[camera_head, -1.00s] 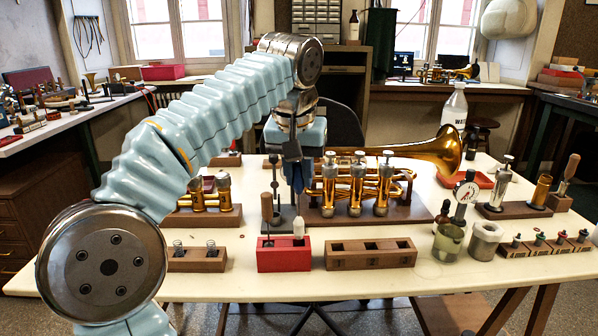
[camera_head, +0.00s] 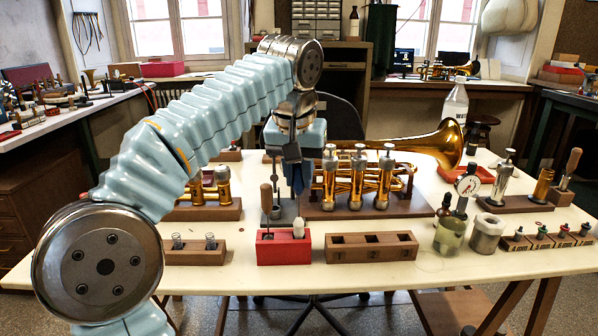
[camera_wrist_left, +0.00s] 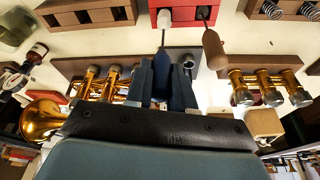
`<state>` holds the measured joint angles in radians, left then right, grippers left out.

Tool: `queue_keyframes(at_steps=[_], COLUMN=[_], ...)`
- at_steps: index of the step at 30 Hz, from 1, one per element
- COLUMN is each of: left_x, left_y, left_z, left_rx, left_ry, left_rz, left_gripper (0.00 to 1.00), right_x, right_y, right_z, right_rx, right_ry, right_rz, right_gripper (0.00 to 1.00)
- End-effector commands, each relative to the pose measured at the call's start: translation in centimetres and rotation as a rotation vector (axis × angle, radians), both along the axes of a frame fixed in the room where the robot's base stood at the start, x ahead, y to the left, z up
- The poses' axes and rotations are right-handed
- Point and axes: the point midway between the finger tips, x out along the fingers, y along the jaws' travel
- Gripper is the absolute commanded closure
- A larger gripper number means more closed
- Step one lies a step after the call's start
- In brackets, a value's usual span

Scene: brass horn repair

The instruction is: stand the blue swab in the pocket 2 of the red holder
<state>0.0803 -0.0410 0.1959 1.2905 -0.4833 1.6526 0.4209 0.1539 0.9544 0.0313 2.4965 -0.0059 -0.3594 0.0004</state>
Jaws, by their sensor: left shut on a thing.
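My left gripper (camera_head: 297,188) is shut on the blue swab, whose blue handle (camera_wrist_left: 161,78) shows between the dark fingers in the left wrist view. A thin rod runs from the handle to the swab's white head (camera_head: 298,227). The swab looks about upright. The head is at the right-hand pocket of the red holder (camera_head: 272,250); its lower end is hidden, so I cannot tell how deep it sits. A brown-handled tool (camera_head: 266,198) stands in the holder's left pocket. The holder also shows in the left wrist view (camera_wrist_left: 183,3). My right gripper is out of view.
Brass valves and a horn (camera_head: 430,148) lie behind. The bare table front (camera_head: 300,278) is free.

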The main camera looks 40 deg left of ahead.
Motion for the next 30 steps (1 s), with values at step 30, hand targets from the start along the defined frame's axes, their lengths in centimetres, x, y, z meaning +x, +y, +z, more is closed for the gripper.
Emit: queue_keyframes(at_steps=[30], left_x=[0.0], left_y=[0.0], left_z=[-3.2], left_rx=[0.000], left_ry=[0.000], left_rz=[0.000], left_gripper=[1.00], right_x=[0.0], right_y=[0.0], right_z=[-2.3], right_rx=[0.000], right_ry=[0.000], right_rz=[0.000], right_gripper=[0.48])
